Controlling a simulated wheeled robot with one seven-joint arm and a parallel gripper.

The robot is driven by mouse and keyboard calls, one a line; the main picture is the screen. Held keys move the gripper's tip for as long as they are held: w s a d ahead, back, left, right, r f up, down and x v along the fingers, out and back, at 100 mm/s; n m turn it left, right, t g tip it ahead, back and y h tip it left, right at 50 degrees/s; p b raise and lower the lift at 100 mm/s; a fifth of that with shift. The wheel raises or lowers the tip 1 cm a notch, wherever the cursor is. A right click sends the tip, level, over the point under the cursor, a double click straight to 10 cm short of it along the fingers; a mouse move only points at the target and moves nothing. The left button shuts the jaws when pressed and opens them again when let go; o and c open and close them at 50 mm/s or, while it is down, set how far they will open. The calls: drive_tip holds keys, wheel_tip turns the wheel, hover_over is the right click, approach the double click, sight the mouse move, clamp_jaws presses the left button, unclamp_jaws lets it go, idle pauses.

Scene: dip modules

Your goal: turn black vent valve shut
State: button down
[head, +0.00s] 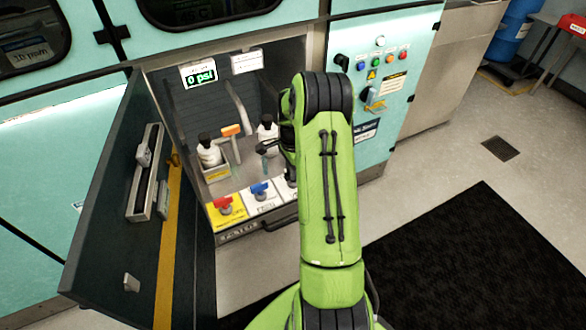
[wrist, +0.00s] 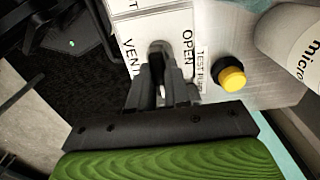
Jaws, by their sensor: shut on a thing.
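The black vent valve (wrist: 157,58) shows in the wrist view on a white plate lettered VENT and OPEN. My gripper (wrist: 162,85) is shut on its handle, and the fingers cover most of it. How far the handle is turned cannot be told. In the head view, my green arm reaches over the front of the open cabinet and hides the gripper's tips. Only a dark edge of the vent valve shows beside the arm.
A red valve (head: 224,204) and a blue valve (head: 259,190) sit left of my arm. White bottles (head: 209,150) stand behind them. The open cabinet door (head: 110,215) is at the left. A yellow button (wrist: 231,78) sits right of my gripper. A display (head: 199,76) reads 0 psi.

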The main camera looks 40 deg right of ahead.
idle(0.5)
drive_tip(key=c, duration=1.1)
unclamp_jaws()
wheel_tip(320, 180, up, 16)
drive_tip(key=p, duration=0.4)
drive_tip(key=shift+f, duration=0.1)
drive_tip(key=s+a+r+n+t+h+p, duration=0.1)
drive_tip(key=s+a+r+n+t+p, duration=0.3)
drive_tip(key=a+r+n, duration=0.85)
drive_tip(key=s+a+r+n, duration=0.2)
drive_tip(key=s+a+n, duration=0.1)
drive_tip(key=s+a, duration=0.1)
drive_tip(key=s+a+r+n+t+p, duration=0.1)
drive_tip(key=s+a+r+n, duration=0.1)
drive_tip(key=s+a, duration=0.3)
drive_tip(key=s+a+r+n+y, duration=0.1)
drive_tip(key=s+a+r+n, duration=0.1)
drive_tip(key=s, duration=0.5)
drive_tip(key=shift+s+a+r+n+t+p, duration=0.1)
drive_tip(key=shift+a+r+n+t+p, duration=0.1)
drive_tip(key=shift+a+n, duration=0.4)
drive_tip(key=shift+a+r+n+t+p, duration=0.15)
drive_tip(key=shift+a+n, duration=0.1)
drive_tip(key=shift+a, duration=0.55)
